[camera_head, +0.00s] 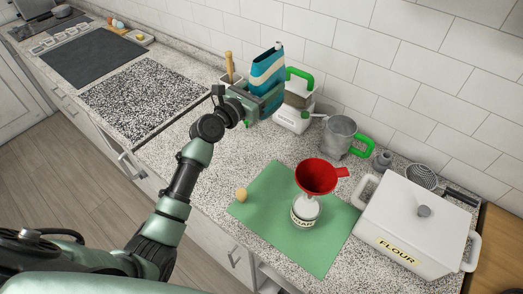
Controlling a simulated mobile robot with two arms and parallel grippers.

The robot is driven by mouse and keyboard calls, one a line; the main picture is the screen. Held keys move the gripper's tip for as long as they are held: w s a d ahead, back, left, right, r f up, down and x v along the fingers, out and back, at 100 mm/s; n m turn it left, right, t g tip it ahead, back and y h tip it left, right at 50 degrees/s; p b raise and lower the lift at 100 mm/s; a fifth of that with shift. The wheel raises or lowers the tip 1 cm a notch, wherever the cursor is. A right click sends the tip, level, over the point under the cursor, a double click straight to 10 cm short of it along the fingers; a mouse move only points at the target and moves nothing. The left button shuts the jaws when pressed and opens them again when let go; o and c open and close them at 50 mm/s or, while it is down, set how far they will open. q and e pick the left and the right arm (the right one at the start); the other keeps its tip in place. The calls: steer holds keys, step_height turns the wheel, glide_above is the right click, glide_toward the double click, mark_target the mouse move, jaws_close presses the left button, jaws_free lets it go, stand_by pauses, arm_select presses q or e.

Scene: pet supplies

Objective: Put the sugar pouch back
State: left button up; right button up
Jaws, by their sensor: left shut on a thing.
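The sugar pouch (268,68) is teal with a cream band and a spout on top. My left gripper (266,98) is shut on its lower part and holds it roughly upright, near the wall at the back of the counter. The gripper hides the pouch's bottom, so I cannot tell if it touches the counter. A white jar (305,211) with a partly hidden label stands on a green mat (270,190). A red funnel (317,176) sits on the jar's mouth. My right gripper is not in view.
A white and green appliance (293,118) stands just right of the pouch. A metal sifter with a green handle (340,132) and a white flour box (412,226) stand further right. A small tan cork-like piece (241,195) lies on the mat. The counter left of the mat is clear.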

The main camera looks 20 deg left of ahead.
arm_select(q)
steer(key=shift+a+r, duration=0.15)
steer(key=shift+a, duration=0.15)
step_height(320, 180, down, 20)
steer(key=b, duration=1.2)
steer(key=shift+a, duration=0.15)
steer(key=shift+r, duration=0.1)
steer(key=shift+s, duration=0.1)
steer(key=o, duration=1.5)
steer(key=shift+o, duration=0.2)
